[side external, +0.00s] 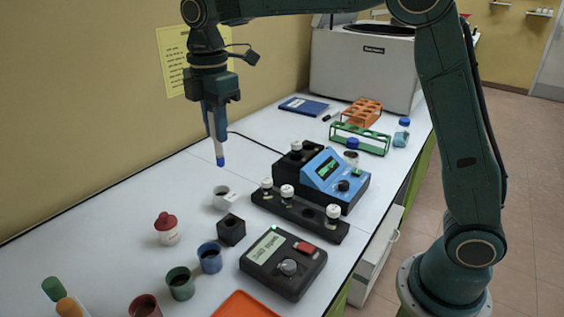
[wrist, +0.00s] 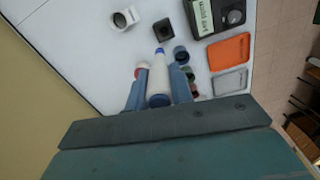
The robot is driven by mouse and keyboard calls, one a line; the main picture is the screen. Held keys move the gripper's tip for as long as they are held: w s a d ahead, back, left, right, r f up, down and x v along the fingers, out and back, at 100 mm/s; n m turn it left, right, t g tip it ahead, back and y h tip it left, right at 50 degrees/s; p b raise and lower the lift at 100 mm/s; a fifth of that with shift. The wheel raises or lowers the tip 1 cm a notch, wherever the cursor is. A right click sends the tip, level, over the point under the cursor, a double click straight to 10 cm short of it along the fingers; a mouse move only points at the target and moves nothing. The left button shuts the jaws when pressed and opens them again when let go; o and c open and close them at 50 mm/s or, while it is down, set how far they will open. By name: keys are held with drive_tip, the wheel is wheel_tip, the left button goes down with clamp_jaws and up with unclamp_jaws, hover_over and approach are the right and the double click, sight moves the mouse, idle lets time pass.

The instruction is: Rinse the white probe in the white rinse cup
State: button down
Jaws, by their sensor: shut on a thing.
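My gripper (side external: 213,112) is shut on the white probe (side external: 219,143), which hangs almost upright with its blue tip pointing down. In the wrist view the probe (wrist: 158,78) sits between the two blue-grey fingers of my gripper (wrist: 159,88). The white rinse cup (side external: 222,197) stands on the bench below the probe tip, with clear air between them. It also shows in the wrist view, upper left (wrist: 124,19), where its dark opening is visible.
A black block (side external: 231,230) stands beside the rinse cup. Blue (side external: 210,258), green (side external: 180,283) and dark red (side external: 145,306) cups stand nearer. A red-capped bottle (side external: 167,228) is at left. A black vial rack (side external: 298,213) and blue instrument (side external: 336,178) are at right.

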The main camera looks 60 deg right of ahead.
drive_tip(key=w+d+f, duration=0.6)
drive_tip(key=w+f, duration=0.3)
drive_tip(key=f, duration=0.1)
drive_tip(key=shift+d+f, duration=0.25)
drive_tip(key=shift+f, duration=0.05)
drive_tip(key=shift+f, duration=0.1)
drive_tip(key=shift+f, duration=1.35)
drive_tip(key=shift+f, duration=2.6)
idle(0.6)
drive_tip(key=shift+r, duration=0.15)
idle(1.6)
